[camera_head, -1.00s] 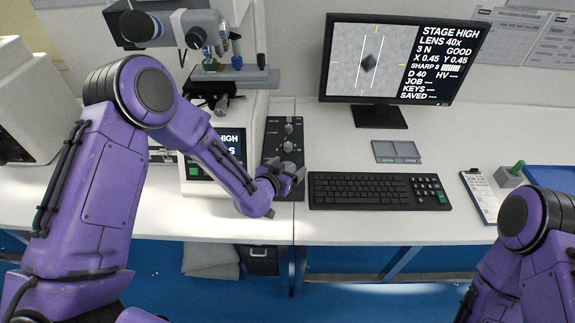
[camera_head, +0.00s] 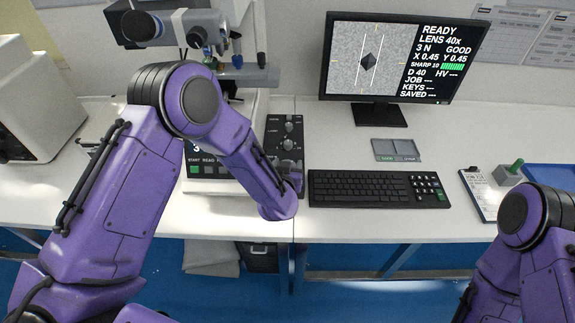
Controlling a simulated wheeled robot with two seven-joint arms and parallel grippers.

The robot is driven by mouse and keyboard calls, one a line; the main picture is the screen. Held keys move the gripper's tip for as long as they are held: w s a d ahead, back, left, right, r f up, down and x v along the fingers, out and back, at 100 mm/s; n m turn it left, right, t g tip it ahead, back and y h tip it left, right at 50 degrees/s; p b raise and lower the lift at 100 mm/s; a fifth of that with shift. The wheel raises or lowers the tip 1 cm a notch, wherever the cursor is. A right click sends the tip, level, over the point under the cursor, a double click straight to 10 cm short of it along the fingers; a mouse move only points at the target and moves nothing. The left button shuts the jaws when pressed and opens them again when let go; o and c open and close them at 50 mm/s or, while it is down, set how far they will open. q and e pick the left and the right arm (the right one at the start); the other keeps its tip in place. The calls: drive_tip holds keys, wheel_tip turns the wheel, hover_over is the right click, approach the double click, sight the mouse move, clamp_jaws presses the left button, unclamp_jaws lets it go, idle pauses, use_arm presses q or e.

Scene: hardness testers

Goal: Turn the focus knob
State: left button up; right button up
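A dark control panel (camera_head: 272,130) with several knobs lies on the bench between the hardness tester and the keyboard. Its upper knobs (camera_head: 288,127) show; the lowest part is covered by my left arm and gripper. I cannot read which knob is the focus knob. My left gripper (camera_head: 291,170) is at the lower end of this panel, mostly hidden behind my forearm, so its fingers and any contact are unclear. The monitor (camera_head: 386,58) shows a dark diamond mark between two white lines, READY, and SHARP 10 with a green bar. My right gripper is out of view.
The hardness tester (camera_head: 190,30) stands behind my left arm, its lower screen partly covered. A keyboard (camera_head: 370,188) lies just right of the panel. A grey two-part tray (camera_head: 396,150), a clipboard (camera_head: 480,193) and a block with a green handle (camera_head: 509,173) are further right.

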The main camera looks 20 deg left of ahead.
use_arm(q)
drive_tip(key=shift+n+y, duration=0.4)
drive_tip(key=o, duration=1)
drive_tip(key=shift+c, duration=0.2)
drive_tip(key=shift+s, duration=0.2)
drive_tip(key=b+v, duration=0.2)
drive_tip(key=v, duration=0.8)
drive_tip(key=shift+r, duration=0.15)
